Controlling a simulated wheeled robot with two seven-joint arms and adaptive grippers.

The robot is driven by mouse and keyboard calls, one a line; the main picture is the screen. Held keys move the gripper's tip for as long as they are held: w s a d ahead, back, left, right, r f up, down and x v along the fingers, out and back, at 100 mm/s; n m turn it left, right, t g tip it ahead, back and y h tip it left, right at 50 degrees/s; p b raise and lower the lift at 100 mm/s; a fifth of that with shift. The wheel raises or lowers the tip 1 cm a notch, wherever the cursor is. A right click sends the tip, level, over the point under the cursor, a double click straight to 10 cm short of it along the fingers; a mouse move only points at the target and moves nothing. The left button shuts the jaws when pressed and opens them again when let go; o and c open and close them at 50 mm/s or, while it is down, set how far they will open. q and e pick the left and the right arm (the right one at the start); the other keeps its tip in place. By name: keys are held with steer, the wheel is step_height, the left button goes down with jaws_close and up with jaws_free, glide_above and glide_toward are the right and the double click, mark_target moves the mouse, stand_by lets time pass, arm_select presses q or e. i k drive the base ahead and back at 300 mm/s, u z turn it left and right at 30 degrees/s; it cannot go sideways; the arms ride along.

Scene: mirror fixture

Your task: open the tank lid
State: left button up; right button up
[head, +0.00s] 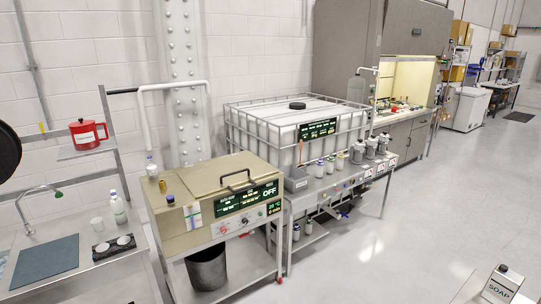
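A tan box-shaped tank (172,216) stands on a metal cart left of centre. Its flat lid (207,178) lies down on top and looks closed. A dark bar handle (236,181) stands up near the lid's front right edge. The tank's front panel (246,198) has a dark display reading OFF, with knobs below it. Behind it stands a large white caged container (290,116) with a round black cap (297,105) on top. Neither of my grippers shows in this view.
A small bottle (170,199) and a brass-coloured cylinder (163,186) stand on the tank's left part. A sink counter (75,285) is at left. A bench with bottles (330,168) is at right. Floor (400,240) is clear.

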mark_target(211, 177)
steer(key=i, duration=3)
steer(key=u, duration=0.6)
